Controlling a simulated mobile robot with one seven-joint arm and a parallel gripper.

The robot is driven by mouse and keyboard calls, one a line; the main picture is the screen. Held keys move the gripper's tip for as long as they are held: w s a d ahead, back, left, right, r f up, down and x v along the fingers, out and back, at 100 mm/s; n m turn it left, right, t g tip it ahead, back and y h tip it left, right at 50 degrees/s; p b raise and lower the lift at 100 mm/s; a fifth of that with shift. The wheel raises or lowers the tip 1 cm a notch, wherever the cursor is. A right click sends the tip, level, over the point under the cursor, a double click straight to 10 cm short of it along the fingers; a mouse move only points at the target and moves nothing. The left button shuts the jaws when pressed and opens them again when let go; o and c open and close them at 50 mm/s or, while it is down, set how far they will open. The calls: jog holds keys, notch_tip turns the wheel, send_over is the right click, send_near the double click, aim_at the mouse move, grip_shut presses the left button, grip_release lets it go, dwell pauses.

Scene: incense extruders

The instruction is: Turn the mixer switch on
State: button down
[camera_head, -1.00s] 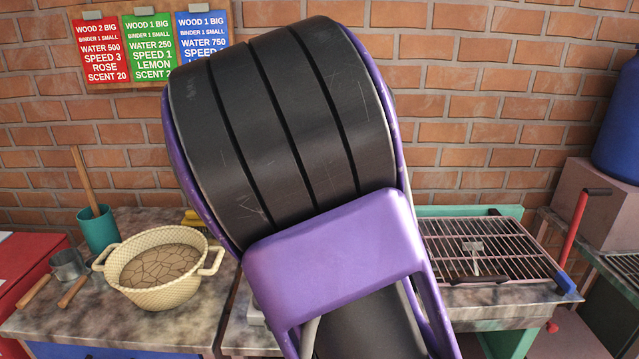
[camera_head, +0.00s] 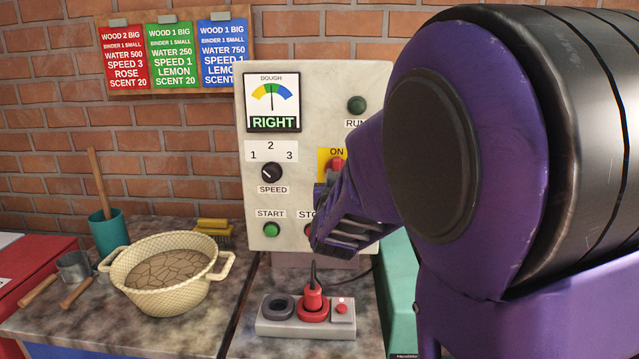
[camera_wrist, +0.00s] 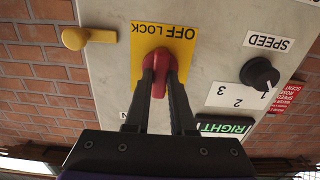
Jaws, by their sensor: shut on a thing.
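The red mixer switch (camera_head: 336,164) sits on a yellow plate on the pale control panel (camera_head: 315,95). ON reads above it in the head view. In the upside-down wrist view, the switch (camera_wrist: 160,68) lies between my fingers and OFF LOCK reads on its plate. Its handle looks roughly upright, but its exact setting is hard to tell. My gripper (camera_wrist: 162,76) is shut on the switch, one finger on each side. In the head view my gripper (camera_head: 330,190) covers the plate's lower part. The green RUN lamp (camera_head: 357,104) looks dark.
The speed knob (camera_head: 271,173), start button (camera_head: 271,230) and partly hidden stop button (camera_head: 309,230) are close by. A socket strip (camera_head: 305,320) with a red plug stands below. A cream basin (camera_head: 165,300) sits left. A yellow knob (camera_wrist: 75,38) shows in the wrist view.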

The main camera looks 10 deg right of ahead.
jog(key=shift+r, duration=0.1)
dwell(0.4)
jog(key=c, duration=0.8)
grip_release()
jog(key=shift+o, duration=0.2)
